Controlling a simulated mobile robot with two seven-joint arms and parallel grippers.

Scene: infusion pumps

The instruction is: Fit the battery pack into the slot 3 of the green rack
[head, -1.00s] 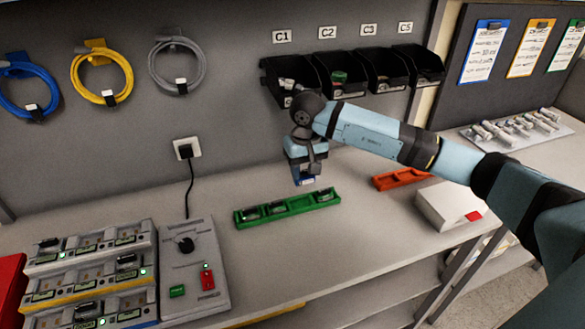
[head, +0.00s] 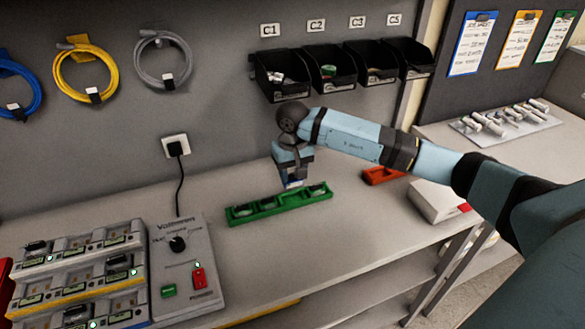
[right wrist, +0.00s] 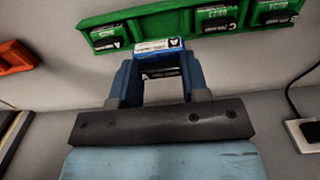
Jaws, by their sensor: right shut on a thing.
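The green rack (head: 250,218) lies on the bench in the middle of the head view. It holds dark battery packs in its two left places and its right end place; the place between appears empty. My right gripper (head: 292,182) is shut on a battery pack (right wrist: 160,46) with a blue and white label. It holds the pack just above the empty place, close to the rack. In the right wrist view, the rack (right wrist: 140,25) runs along the top behind the held pack. I cannot tell whether pack and rack touch. My left gripper is not in view.
A grey tester box (head: 185,265) and pump stack (head: 75,270) stand at the left. An orange-red rack (head: 380,175) and a white box (head: 437,197) lie at the right. Black bins (head: 283,75) hang on the wall above. The bench before the rack is clear.

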